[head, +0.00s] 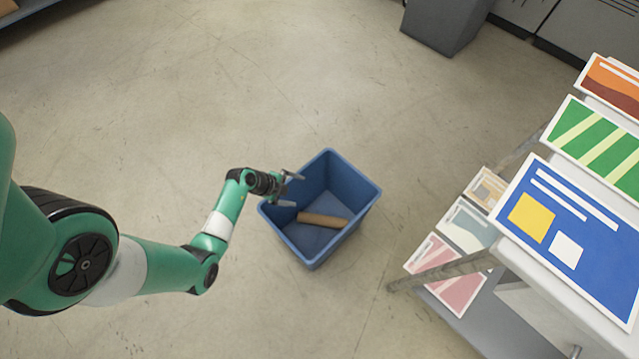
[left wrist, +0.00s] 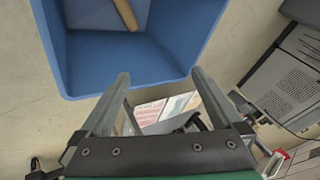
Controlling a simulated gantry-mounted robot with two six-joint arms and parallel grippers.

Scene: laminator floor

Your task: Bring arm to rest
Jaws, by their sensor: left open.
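My left arm reaches in from the left in the head view. Its gripper (head: 289,189) is at the left rim of a blue bin (head: 365,187) and is open and empty. In the left wrist view the two fingers of the left gripper (left wrist: 160,80) stand wide apart with nothing between them, and the blue bin (left wrist: 165,60) lies beyond the fingertips. A brown cylindrical piece (head: 322,220) lies inside the bin on its floor. It also shows at the top of the left wrist view (left wrist: 125,14). My right gripper is in neither view.
A rack (head: 520,262) with printed sheets, such as a blue one (head: 585,254) and a green striped one (head: 600,143), stands at the right. A grey container (head: 443,25) stands at the back by grey cabinets (head: 580,30). The floor (head: 190,95) behind and left of the bin is clear.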

